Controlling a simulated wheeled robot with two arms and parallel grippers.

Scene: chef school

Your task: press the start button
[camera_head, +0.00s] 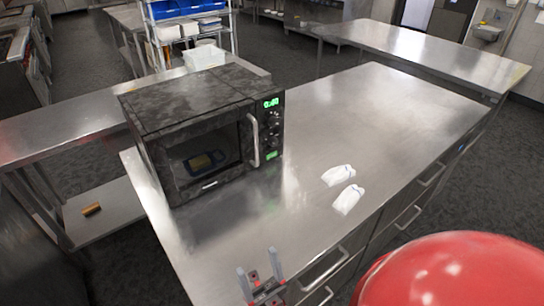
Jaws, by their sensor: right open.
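A black microwave (190,135) stands on the steel counter, its door closed with a silver handle (253,141). Its control panel (271,130) is at the right of the front, with a lit green display (271,102) on top, dark knobs or buttons below, and a small green patch (271,155) near the bottom. I cannot tell which part is the start button. My right gripper (257,263) is open and empty at the counter's front edge, well below and apart from the panel. My left gripper is out of view.
Two small white packets (342,187) lie on the steel counter (360,115) right of the microwave. A large glossy red rounded object (455,275) fills the lower right corner. Another steel table (430,50) is behind. The counter between gripper and microwave is clear.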

